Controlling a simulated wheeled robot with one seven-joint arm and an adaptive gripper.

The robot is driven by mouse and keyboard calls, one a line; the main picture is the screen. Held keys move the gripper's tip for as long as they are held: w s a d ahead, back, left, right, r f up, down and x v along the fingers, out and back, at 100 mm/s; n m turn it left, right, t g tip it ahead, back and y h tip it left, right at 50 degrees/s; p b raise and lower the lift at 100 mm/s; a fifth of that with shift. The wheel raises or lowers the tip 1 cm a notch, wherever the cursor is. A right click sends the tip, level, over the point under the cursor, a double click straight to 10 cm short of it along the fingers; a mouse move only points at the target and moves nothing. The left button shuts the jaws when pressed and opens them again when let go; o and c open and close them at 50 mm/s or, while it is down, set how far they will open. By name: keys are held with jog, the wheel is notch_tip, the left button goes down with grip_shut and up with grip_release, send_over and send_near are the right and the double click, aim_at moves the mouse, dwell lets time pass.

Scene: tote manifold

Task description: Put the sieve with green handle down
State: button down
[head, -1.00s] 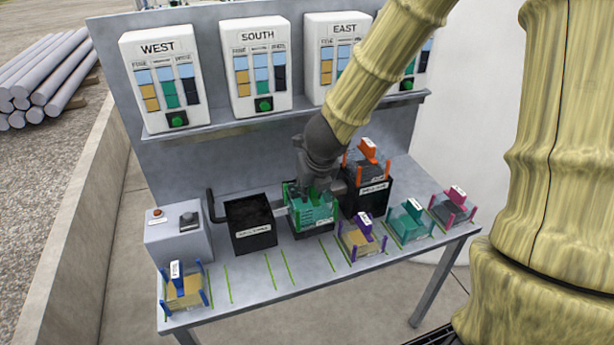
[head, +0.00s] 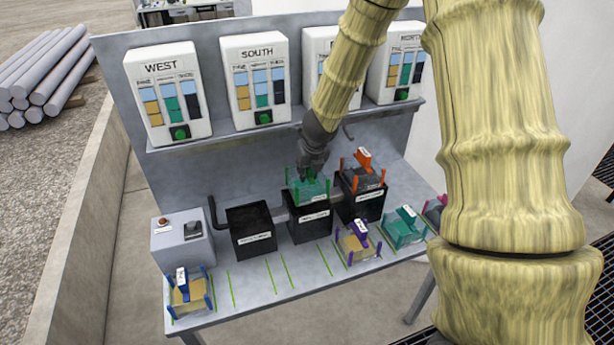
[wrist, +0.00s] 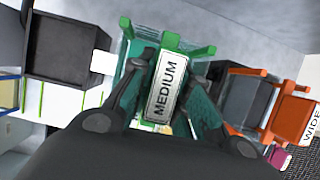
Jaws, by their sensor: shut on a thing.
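The sieve with green handle (head: 309,190) has a teal body and green corner posts. My gripper (head: 313,172) is shut on its handle from above. The sieve is level at the top of the middle black bin (head: 311,231); I cannot tell whether it rests on the rim or hangs just above. In the wrist view, the white MEDIUM label (wrist: 166,88) on the handle lies between my fingers, with green bars (wrist: 172,42) beyond. My fingers hide part of the sieve.
An orange-handled sieve (head: 364,172) sits on the right black bin (head: 362,207). The left black bin (head: 251,231) is open on top. Green-marked table space is free at front centre.

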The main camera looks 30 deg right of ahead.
jog(key=shift+f, duration=1.7)
jog(key=shift+f+b, duration=0.2)
jog(key=shift+b, duration=0.1)
jog(key=c, duration=1.3)
grip_release()
jog(key=shift+c, duration=0.2)
jog(key=shift+r, duration=0.15)
